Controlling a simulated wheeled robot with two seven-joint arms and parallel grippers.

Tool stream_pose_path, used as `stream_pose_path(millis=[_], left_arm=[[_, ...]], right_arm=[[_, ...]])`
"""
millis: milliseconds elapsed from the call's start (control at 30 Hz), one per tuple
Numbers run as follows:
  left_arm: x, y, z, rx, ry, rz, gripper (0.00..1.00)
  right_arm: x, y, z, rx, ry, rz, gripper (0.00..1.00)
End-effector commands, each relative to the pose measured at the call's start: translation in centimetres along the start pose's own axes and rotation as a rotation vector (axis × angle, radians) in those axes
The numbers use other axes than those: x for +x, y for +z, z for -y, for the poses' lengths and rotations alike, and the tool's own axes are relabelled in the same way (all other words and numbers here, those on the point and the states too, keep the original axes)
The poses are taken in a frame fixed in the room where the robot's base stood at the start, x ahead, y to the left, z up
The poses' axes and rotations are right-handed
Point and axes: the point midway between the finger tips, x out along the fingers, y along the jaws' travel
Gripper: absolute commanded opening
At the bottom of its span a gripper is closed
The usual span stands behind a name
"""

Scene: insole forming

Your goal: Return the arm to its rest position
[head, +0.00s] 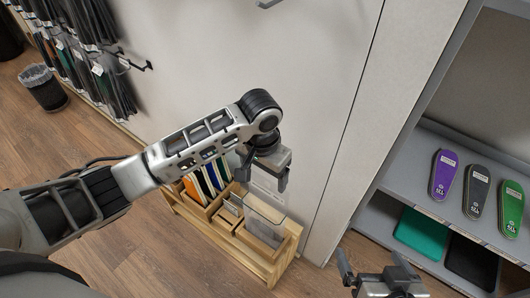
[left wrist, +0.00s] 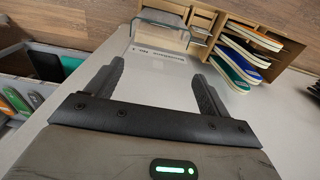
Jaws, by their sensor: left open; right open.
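My left arm reaches across the middle of the head view from the left. Its gripper (head: 264,176) hangs open and empty in front of the wooden organizer. In the left wrist view, the same gripper (left wrist: 158,84) has its two dark fingers spread wide with nothing between them. My right gripper (head: 376,270) shows at the bottom right of the head view, open and empty, in front of the shelf; the rest of that arm is out of view.
At right, a shelf (head: 405,180) holds purple (head: 444,174), dark (head: 478,190) and green (head: 511,208) insoles, with teal (head: 421,230) and black (head: 470,262) pads below. A bin (head: 44,88) stands far left.

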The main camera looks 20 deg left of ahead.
Motion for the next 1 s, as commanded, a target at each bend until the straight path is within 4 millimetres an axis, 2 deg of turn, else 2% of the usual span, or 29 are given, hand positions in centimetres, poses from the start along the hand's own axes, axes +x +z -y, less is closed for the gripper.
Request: stream_pose_path(millis=[33,100,300,1000], left_arm=[[-1.4,-0.2,0.0,0.001,0.002,-0.009,0.81],[-2.6,-0.3,0.0,0.0,0.002,-0.014,0.81],[-4.7,-0.6,-0.1,-0.001,0.002,-0.022,0.81],[-5.1,-0.6,-0.1,0.0,0.003,-0.024,0.81]], right_arm=[[-0.2,-0.3,0.0,-0.002,0.001,0.001,1.0],[-0.2,-0.3,0.0,-0.005,0.002,0.003,1.0],[-0.3,0.0,-0.1,-0.01,0.004,0.014,1.0],[-0.3,-0.1,-0.1,-0.013,0.004,0.014,1.0]])
